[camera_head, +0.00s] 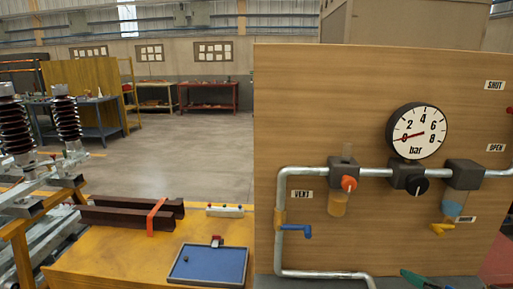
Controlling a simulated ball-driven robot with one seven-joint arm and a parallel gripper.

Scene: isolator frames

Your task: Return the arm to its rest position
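My arm and gripper do not show clearly in the head view. A green and dark shape (418,279) is cut off by the bottom edge at the right; I cannot tell what it is. A wooden panel (300,120) fills the right half, with a silver pipe (310,171) running along it. A round gauge (418,131) marked bar has its red needle near 0. A blue lever (297,230) is by the VENT label. An orange knob (349,184), a black knob (417,185) and a yellow lever (442,229) are on the pipe fittings.
A yellow-topped table (120,262) at the lower left bears a blue tray (209,265), brown beams (115,215) with an orange strap, and a white strip (225,210). Dark ribbed insulators (67,120) stand at far left. Open floor (190,160) lies behind, with workbenches beyond.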

